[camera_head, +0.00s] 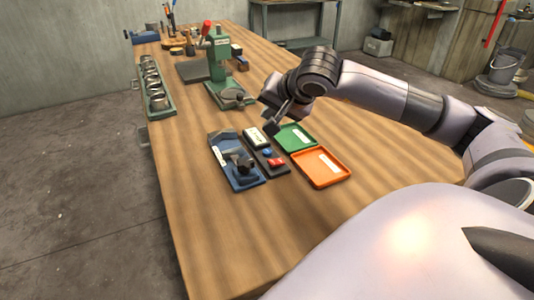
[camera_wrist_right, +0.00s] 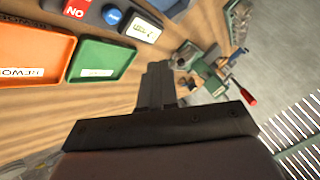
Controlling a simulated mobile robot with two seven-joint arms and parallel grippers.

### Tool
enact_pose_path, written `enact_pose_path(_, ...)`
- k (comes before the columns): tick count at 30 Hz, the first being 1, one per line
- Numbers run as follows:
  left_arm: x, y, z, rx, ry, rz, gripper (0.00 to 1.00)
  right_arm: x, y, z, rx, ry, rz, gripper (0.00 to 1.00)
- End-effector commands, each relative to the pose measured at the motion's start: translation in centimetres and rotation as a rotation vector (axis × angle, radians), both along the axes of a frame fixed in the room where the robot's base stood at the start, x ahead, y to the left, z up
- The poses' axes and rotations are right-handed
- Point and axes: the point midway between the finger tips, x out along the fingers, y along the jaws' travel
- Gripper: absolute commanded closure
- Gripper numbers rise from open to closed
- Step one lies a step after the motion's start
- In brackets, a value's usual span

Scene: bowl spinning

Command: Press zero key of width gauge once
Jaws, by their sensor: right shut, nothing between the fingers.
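The dark gauge unit (camera_head: 265,158) lies on the bench near the middle of the head view. It carries a white display (camera_head: 256,137), a small blue round key (camera_head: 266,153) and a red block marked "NO" (camera_wrist_right: 76,8). In the right wrist view the blue key (camera_wrist_right: 113,16) and display (camera_wrist_right: 141,28) are at the top. I cannot read any zero marking. My right gripper (camera_head: 275,124) is shut and empty, above the bench beside the display end of the unit. Its fingers also show in the right wrist view (camera_wrist_right: 157,86), apart from the keys. My left gripper is out of view.
A green tray (camera_head: 294,138) and an orange tray (camera_head: 330,181) lie right of the unit. A blue fixture with a black clamp (camera_head: 232,172) lies left of it. A green press (camera_head: 218,62) and a rack of metal bowls (camera_head: 163,114) stand farther back. The front bench is clear.

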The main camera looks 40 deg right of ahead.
Motion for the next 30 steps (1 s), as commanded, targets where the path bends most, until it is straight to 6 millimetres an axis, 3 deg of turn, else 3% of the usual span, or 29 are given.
enact_pose_path(9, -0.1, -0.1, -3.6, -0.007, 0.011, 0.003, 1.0, 0.0, 0.1, -5.1, 0.001, 0.003, 0.002, 1.0)
enact_pose_path(13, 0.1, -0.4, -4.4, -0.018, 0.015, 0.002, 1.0, 0.0, 0.0, -6.5, 0.0, -0.001, 0.001, 1.0)
enact_pose_path(30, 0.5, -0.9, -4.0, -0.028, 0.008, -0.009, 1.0, 0.0, 0.0, -7.2, 0.001, 0.0, 0.001, 1.0)
